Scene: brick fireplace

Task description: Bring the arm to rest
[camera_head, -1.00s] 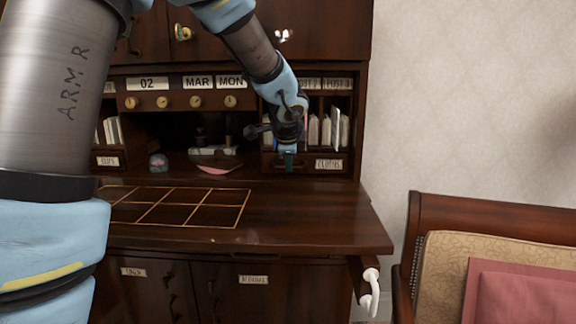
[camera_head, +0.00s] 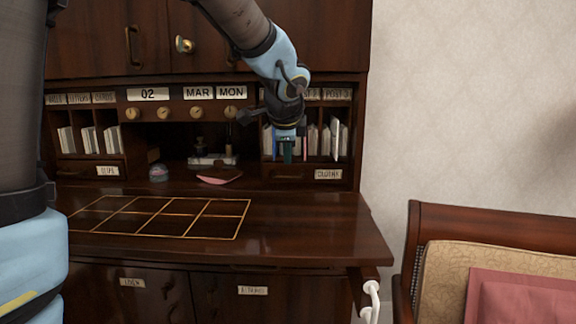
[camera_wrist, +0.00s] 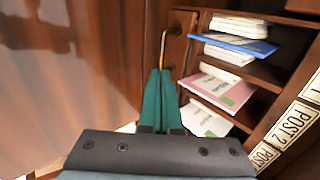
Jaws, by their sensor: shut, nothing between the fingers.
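My gripper (camera_head: 288,155) hangs fingers down in front of the desk's right-hand letter slots in the head view. In the wrist view its two green fingers (camera_wrist: 160,98) lie together with nothing between them. My arm comes down to it from the upper middle of the head view. The gripper hides part of the slots and their labels. Whether the fingertips touch the desk front cannot be told.
The dark wooden desk (camera_head: 320,222) has a gold-lined grid on its open top. Letters (camera_head: 335,138) fill the right slots, and a drawer labelled "CLOTHS" (camera_head: 328,174) is below. A paperweight (camera_head: 158,173) and inkwell stand at the back. A chair (camera_head: 440,225) is at right.

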